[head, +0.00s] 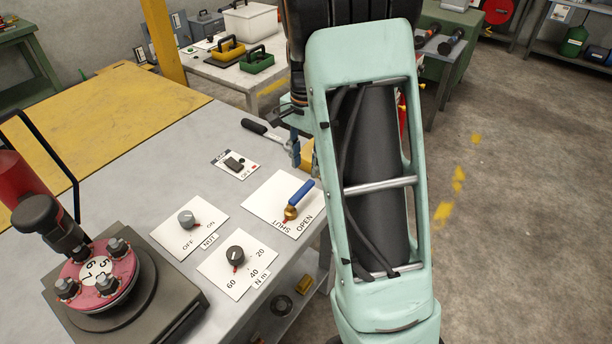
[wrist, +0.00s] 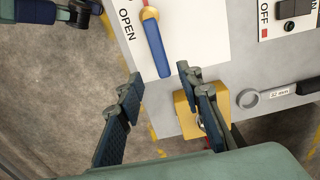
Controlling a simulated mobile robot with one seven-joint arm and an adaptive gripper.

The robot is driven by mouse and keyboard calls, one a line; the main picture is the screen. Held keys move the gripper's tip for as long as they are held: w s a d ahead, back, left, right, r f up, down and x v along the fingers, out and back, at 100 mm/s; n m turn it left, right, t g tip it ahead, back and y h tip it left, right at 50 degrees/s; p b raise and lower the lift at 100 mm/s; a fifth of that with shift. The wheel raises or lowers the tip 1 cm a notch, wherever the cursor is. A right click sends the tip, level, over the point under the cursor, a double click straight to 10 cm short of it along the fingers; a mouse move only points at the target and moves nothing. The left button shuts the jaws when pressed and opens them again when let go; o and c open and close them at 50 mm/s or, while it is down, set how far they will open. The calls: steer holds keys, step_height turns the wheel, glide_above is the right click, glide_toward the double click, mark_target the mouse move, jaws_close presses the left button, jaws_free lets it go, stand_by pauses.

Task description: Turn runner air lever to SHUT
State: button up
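The runner air lever (head: 300,193) has a blue handle on a brass pivot, on a white plate (head: 261,207) marked SHUT and OPEN. In the head view its handle points up and right, and its red tip lies close to the word SHUT. In the wrist view the blue handle (wrist: 156,48) points down towards my gripper, with OPEN left of it and SHUT out of frame. My gripper (wrist: 159,72) is open and empty, its fingers either side of the handle's end in the picture. I cannot tell the height gap. My arm hides most of the gripper in the head view.
Two knob plates, NUT (head: 189,225) and N m (head: 237,265), and an OFF switch plate (head: 235,165) lie near the lever. A flanged spool (head: 98,272) stands on a dark base at left. A yellow block (wrist: 183,116) is by the right finger at the bench edge.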

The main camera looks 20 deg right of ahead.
steer(key=shift+r, duration=2.4)
